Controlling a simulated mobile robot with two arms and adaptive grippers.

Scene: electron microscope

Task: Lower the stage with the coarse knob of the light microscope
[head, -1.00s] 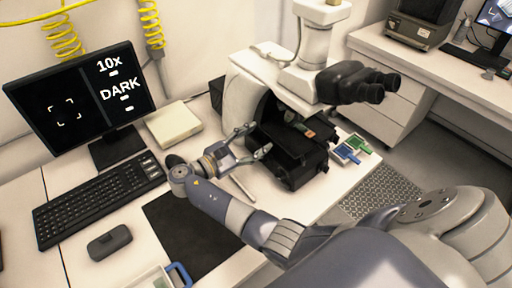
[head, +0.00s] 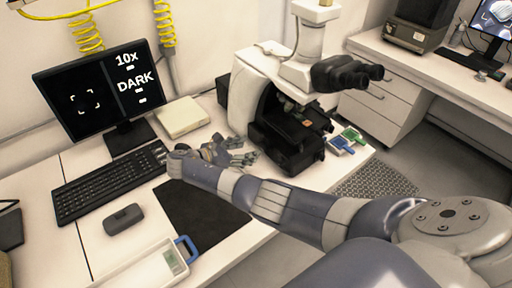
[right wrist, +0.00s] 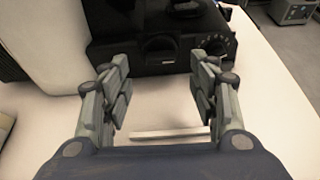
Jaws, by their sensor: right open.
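The light microscope (head: 243,95) stands right of the monitor, with a white body, black eyepieces (head: 345,72) and a black lower part (head: 290,148). Its stage (head: 303,121) shows dark with a small orange-brown patch. In the right wrist view, the black side (right wrist: 185,20) carries a round knob (right wrist: 158,48) and a dial with pale marks (right wrist: 216,44); I cannot tell which is the coarse knob. My right gripper (head: 248,152) is low over the table, left of the microscope. In the wrist view the gripper (right wrist: 165,85) is open and empty, its fingers apart from the knobs. My left gripper is out of view.
The monitor (head: 95,95) reads "10x" and "DARK". A keyboard (head: 105,180), mouse (head: 123,219), black mat (head: 205,220) and blue-handled tray (head: 150,268) lie left and front. Blue and green items (head: 345,140) lie right of the microscope. A pale bar (right wrist: 170,133) lies below the fingers.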

